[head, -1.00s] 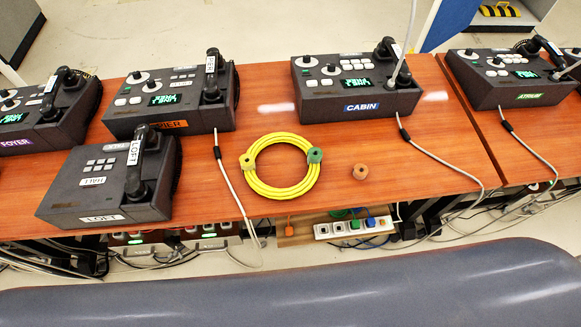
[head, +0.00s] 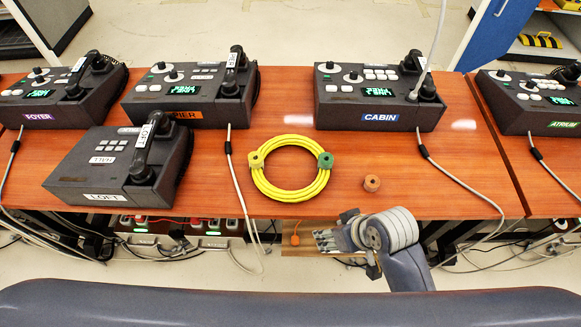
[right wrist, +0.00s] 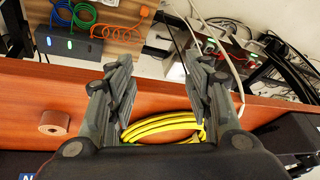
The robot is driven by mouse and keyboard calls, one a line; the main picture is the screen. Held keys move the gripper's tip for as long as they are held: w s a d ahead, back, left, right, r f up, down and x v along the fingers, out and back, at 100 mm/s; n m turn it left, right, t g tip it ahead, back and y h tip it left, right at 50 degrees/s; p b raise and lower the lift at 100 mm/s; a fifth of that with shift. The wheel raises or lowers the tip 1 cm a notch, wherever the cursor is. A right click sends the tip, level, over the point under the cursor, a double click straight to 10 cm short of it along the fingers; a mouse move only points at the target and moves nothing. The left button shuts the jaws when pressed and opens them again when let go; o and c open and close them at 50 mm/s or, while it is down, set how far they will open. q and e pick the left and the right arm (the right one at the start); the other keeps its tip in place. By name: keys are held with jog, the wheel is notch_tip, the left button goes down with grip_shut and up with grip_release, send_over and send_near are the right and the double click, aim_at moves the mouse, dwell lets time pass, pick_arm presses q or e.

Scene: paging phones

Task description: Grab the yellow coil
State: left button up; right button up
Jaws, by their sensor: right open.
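The yellow coil (head: 290,194) lies flat on the wooden table near its front edge, with a yellow connector (head: 256,160) on its left and a green one (head: 325,160) on its right. My right gripper (head: 328,240) is just in front of the table edge, to the front right of the coil and apart from it. In the right wrist view my gripper (right wrist: 165,80) is open and empty. Part of the coil (right wrist: 165,125) shows there between the fingers, the rest hidden by the gripper body. My left gripper is not in view.
A small orange-brown roll (head: 372,184) sits right of the coil. The CABIN phone (head: 380,100) stands behind, and the LOFT phone (head: 100,165) stands to the left. A grey cable hangs over the edge left of the coil. Sockets and cables lie below the table.

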jog(key=w+a+r+n+y, duration=0.25)
jog(key=a+r+n, duration=0.2)
jog(key=a, duration=0.45)
notch_tip(320, 180, up, 6)
jog(key=n+g+h, duration=0.3)
jog(key=n+h, duration=0.3)
jog(key=n, duration=0.3)
send_over(290, 192)
jog(key=shift+y, duration=0.25)
jog(key=f, duration=0.5)
jog(key=shift+s+a+f, duration=0.15)
jog(key=shift+a, duration=0.1)
jog(key=f, duration=0.1)
jog(key=f+p, duration=0.1)
jog(key=f, duration=0.2)
jog(key=shift+d, duration=0.3)
jog(key=shift+f, duration=0.6)
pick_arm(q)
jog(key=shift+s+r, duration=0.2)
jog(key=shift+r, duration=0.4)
pick_arm(e)
jog(key=shift+r, duration=0.1)
grip_shut()
